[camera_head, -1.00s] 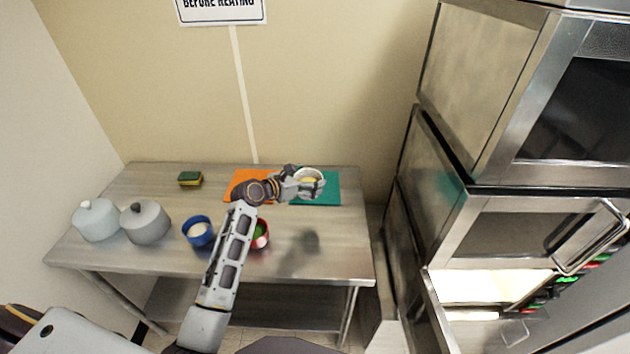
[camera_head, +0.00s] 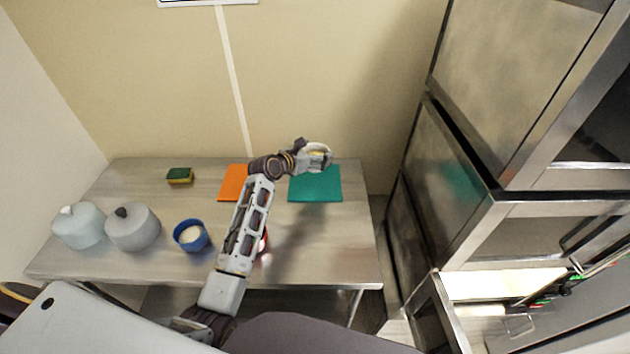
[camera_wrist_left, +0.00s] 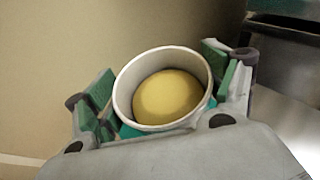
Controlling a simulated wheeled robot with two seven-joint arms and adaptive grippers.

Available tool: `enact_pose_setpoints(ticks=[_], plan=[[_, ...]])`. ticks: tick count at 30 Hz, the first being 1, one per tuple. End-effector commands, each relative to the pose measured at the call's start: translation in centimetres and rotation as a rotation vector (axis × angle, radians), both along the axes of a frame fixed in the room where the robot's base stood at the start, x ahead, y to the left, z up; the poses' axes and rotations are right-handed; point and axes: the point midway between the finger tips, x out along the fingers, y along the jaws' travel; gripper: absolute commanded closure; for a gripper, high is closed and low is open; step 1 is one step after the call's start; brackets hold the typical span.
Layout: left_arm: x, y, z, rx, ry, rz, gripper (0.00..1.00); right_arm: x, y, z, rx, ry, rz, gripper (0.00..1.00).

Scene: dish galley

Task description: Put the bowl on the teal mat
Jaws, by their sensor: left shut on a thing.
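The bowl (camera_wrist_left: 122,92) is white with a yellow rounded thing inside. It fills the middle of the left wrist view, and my left gripper (camera_wrist_left: 165,85) is shut on it, with a green-padded finger on each side. In the head view my left gripper (camera_head: 318,156) is above the back edge of the teal mat (camera_head: 316,188), and the bowl (camera_head: 318,148) shows only in part, mostly hidden by the fingers. The mat lies flat at the back right of the table and its visible top is bare. My right gripper is not in view.
An orange mat (camera_head: 232,184) lies left of the teal one, partly behind my arm. A blue bowl (camera_head: 190,236), two lidded pots (camera_head: 132,228) and a sponge (camera_head: 180,176) are on the table (camera_head: 130,180). A red thing (camera_head: 264,243) is mostly hidden by my arm. Steel ovens (camera_head: 430,190) stand at right.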

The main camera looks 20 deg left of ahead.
Motion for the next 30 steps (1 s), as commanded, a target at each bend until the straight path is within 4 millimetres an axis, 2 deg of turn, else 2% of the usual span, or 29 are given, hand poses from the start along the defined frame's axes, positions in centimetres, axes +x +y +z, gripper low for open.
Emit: enact_pose_setpoints(ticks=[4, 8, 15, 21, 30], plan=[[0.0, 0.0, 0.0, -0.001, -0.003, 0.000, 0.54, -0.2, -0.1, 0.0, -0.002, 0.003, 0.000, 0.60], [0.0, 0.0, -0.8, -0.001, -0.002, 0.000, 0.54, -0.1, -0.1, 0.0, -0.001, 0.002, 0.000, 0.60], [0.0, 0.0, -4.0, 0.001, 0.001, 0.000, 0.54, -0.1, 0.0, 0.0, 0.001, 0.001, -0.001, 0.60], [0.0, 0.0, -5.8, 0.000, -0.003, 0.001, 0.54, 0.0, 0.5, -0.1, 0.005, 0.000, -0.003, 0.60], [0.0, 0.0, -6.1, -0.001, -0.004, 0.000, 0.54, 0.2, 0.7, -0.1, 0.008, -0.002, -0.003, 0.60]])
